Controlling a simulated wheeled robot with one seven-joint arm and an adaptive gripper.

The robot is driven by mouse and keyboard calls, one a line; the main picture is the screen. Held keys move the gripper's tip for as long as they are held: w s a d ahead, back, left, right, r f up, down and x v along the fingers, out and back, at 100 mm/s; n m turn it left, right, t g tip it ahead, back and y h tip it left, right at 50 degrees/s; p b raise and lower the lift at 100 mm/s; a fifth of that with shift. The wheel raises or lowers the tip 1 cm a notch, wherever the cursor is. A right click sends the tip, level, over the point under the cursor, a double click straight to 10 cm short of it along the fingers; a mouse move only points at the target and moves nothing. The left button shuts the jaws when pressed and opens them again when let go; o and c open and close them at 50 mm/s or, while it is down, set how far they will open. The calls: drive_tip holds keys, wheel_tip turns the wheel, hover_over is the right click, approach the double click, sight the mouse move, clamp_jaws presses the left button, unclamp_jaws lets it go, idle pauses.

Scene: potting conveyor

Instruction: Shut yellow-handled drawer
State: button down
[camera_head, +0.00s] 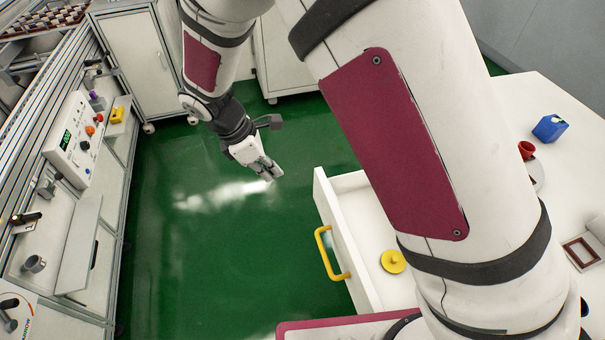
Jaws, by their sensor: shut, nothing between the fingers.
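The white drawer (337,213) with the yellow handle (328,253) stands open, pulled out to the left from under the white table on the right. A round yellow knobbed piece (393,262) lies inside it. My gripper (274,175) is shut and empty. In the picture it hangs over the green floor, left of the drawer's far corner and above the handle, apart from both. My arm hides the right part of the drawer and where it meets the table.
A blue container (549,128), a red cup (526,149) and a brown frame (581,253) are on the table at right. A control box (72,140) and conveyor frame line the left side. White cabinets (137,55) stand at the back. Green floor (220,250) between is clear.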

drive_tip(key=w+d+f, duration=0.1)
drive_tip(key=d+f, duration=0.6)
drive_tip(key=f, duration=0.2)
drive_tip(key=shift+w+d+f, duration=0.2)
drive_tip(key=shift+w+d, duration=0.05)
drive_tip(key=w+d, duration=0.2)
drive_tip(key=d, duration=1.1)
drive_tip(key=w+d, duration=0.3)
drive_tip(key=d, duration=1)
drive_tip(key=shift+w+d, duration=0.2)
drive_tip(key=shift+d, duration=0.1)
